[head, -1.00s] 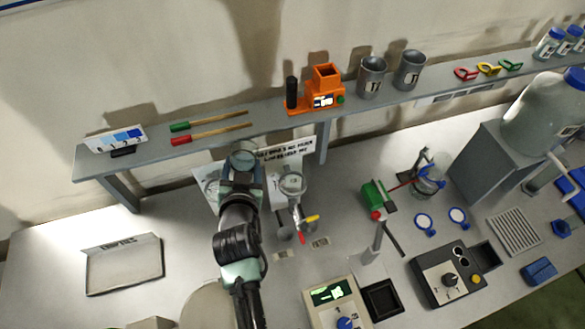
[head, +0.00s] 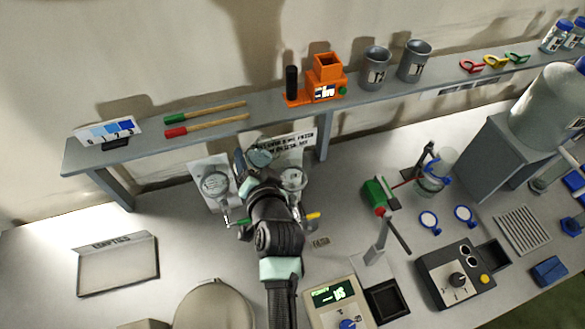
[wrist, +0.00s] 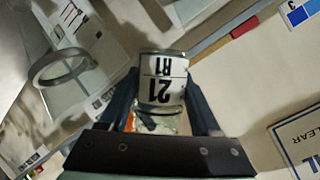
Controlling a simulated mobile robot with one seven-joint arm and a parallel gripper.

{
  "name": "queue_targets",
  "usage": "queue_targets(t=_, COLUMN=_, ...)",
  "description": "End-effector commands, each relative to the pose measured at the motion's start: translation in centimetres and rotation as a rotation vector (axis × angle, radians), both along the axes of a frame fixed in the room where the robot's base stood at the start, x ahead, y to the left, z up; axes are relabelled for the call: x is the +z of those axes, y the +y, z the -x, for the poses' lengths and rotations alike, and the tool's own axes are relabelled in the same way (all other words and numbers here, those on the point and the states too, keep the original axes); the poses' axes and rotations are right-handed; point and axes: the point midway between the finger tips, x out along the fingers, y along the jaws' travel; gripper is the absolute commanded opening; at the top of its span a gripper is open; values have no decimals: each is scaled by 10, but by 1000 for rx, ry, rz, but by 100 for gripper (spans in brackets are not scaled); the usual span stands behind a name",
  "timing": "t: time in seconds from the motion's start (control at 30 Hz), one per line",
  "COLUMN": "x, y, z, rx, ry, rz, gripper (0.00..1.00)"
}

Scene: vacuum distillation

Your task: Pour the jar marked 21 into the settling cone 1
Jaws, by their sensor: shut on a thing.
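The jar marked 21 (wrist: 161,84) is clear with a white label, which appears upside down in the wrist view. My gripper (wrist: 160,108) is shut on it, with a finger on each side. The jar looks tipped, but its exact tilt and contents are unclear. In the head view my gripper (head: 257,158) is between two glass settling cones, nearer the right one. The left cone (head: 215,184) stands before a white card; the right cone (head: 293,179) is partly hidden by my arm. A round rim (wrist: 62,68) shows left of the jar in the wrist view. I cannot read which cone is 1.
A shelf (head: 215,140) runs behind, with red and green sticks, an orange device (head: 325,80) and metal cups. An empties tray (head: 118,268) lies at left.

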Motion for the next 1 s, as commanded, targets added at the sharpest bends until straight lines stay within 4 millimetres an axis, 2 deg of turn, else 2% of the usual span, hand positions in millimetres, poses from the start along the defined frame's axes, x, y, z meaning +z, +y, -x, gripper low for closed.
queue_targets(t=0.73, x=7, y=-1, z=-1, rx=-2, ry=13, rz=-98, gripper=0)
queue_targets(t=1.0, x=1, y=0, z=-1, rx=-1, ry=19, rz=-134, gripper=0)
